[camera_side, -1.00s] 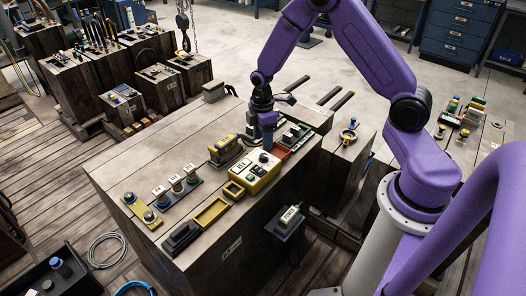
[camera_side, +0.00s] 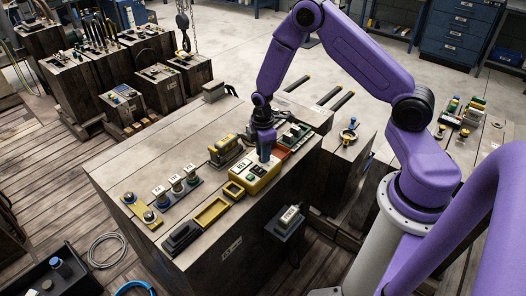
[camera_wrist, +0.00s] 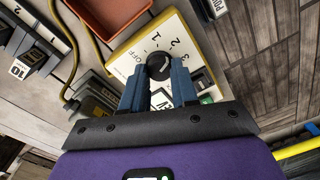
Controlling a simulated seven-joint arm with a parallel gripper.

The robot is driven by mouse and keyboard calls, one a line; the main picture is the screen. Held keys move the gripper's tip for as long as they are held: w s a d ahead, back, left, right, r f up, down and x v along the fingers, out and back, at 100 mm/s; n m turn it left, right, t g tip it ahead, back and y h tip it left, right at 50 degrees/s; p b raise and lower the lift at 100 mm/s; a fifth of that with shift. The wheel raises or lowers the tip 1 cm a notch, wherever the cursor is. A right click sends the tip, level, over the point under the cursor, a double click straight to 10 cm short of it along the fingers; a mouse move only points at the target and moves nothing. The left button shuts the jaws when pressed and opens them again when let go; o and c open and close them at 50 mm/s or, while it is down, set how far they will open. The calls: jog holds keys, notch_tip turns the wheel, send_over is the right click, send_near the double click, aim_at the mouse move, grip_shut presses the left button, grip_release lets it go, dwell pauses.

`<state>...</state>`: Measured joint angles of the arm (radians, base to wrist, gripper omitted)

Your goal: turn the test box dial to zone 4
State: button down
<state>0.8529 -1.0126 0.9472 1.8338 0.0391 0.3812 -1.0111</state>
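The test box (camera_side: 253,177) is yellow with a white top face and sits near the front edge of the wooden block. In the wrist view its white panel (camera_wrist: 186,48) carries OFF and numbers around a round black dial (camera_wrist: 158,66). The dial has a pale pointer mark; which number it points at is too small to tell. My gripper (camera_wrist: 159,75) has its two blue fingers apart, one on each side of the dial, with no clear contact visible. In the side view my gripper (camera_side: 265,157) points down over the box and hides the dial.
A yellow open tray (camera_side: 211,213) and a black block (camera_side: 181,237) lie left of the box. A red tray (camera_wrist: 112,14) and a cable lie close by in the wrist view.

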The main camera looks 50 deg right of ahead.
jog(key=shift+m, duration=0.3)
jog(key=m, duration=0.3)
jog(key=shift+m, duration=0.4)
jog(key=m, duration=0.3)
jog(key=shift+m, duration=0.3)
jog(key=m, duration=0.3)
jog(key=shift+m, duration=0.3)
jog(key=shift+d+m, duration=0.1)
jog(key=shift+m, duration=2)
jog(key=c, duration=0.8)
grip_release()
jog(key=shift+c, duration=0.2)
